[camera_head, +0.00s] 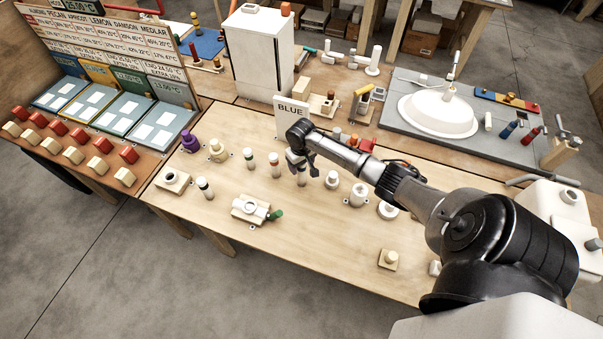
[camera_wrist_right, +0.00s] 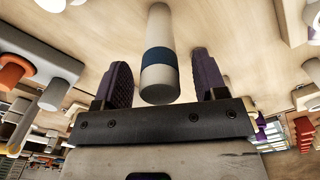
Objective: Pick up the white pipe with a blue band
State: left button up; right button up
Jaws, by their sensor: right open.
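The white pipe with a blue band (camera_wrist_right: 160,84) stands between the two dark fingers of my right gripper (camera_wrist_right: 163,72) in the right wrist view. The fingers are open, with a gap on each side of the pipe. In the head view my right gripper (camera_head: 303,160) is over the middle of the wooden table, and the lower part of the pipe (camera_head: 302,179) shows below it. The gripper hides the upper part and the band there. My left gripper is not in view.
A sign reading BLUE (camera_head: 291,115) is behind the gripper. White fittings (camera_head: 357,194) stand close on the right. The table's front middle is mostly clear.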

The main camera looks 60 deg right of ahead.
jog(key=shift+f, duration=1)
jog(key=shift+c, duration=0.2)
grip_shut()
